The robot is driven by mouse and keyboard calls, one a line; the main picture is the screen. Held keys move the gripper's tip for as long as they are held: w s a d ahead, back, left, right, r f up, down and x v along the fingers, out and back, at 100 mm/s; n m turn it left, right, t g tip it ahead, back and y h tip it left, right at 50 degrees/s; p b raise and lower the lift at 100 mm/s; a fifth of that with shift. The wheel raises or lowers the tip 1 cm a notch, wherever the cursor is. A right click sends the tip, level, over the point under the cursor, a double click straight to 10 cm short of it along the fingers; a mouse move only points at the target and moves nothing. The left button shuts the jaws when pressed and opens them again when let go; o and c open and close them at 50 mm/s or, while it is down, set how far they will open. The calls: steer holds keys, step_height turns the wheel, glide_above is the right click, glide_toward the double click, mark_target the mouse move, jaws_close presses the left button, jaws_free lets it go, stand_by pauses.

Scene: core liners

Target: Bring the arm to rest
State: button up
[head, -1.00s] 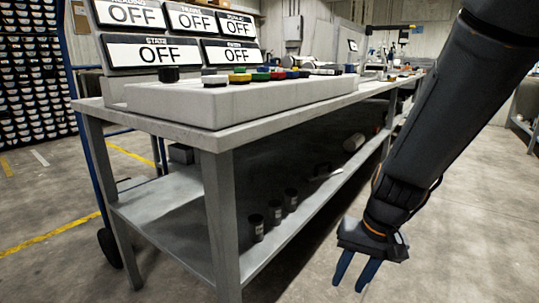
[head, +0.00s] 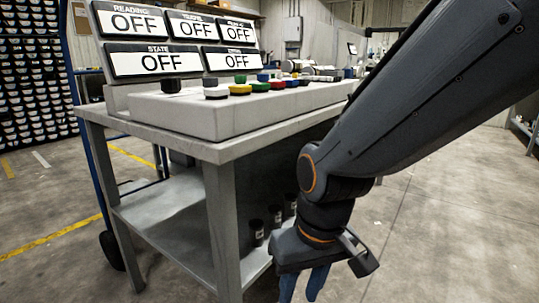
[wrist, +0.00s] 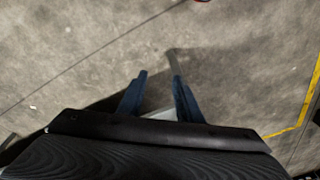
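My gripper (head: 303,285) hangs low at the end of my arm, in front of the bench's right side in the head view. Its blue fingers point down, with their tips near the lower edge of the picture. In the wrist view the two fingers of my gripper (wrist: 158,78) stand apart with only bare floor between them. It is open and empty. My arm slants down from the upper right of the head view and hides part of the bench and its lower shelf.
A grey bench (head: 200,150) stands close to the left of my gripper. It carries a button panel (head: 195,118) with coloured buttons and signs reading OFF. Dark canisters (head: 257,232) stand on its lower shelf (head: 165,215). The floor (head: 440,230) at right is clear.

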steer(key=s+a+r+n+g+p, duration=0.1)
steer(key=s+a+r+n, duration=0.2)
steer(key=s+a+r, duration=0.35)
steer(key=s+d+r+m+p, duration=0.1)
steer(key=d+r+m+p, duration=0.1)
steer(key=d+r+p, duration=0.4)
steer(key=s+d+r+m+p, duration=0.1)
steer(key=d+r+m+p, duration=0.1)
steer(key=d+r+p, duration=0.5)
steer(key=s+d+r+m+h+p, duration=0.1)
steer(key=d+r+p, duration=0.6)
steer(key=r+p, duration=0.7)
steer(key=m+p, duration=0.1)
steer(key=p, duration=1)
steer(key=shift+d+r+m, duration=0.2)
steer(key=shift+d+m, duration=0.05)
steer(key=shift+m, duration=0.15)
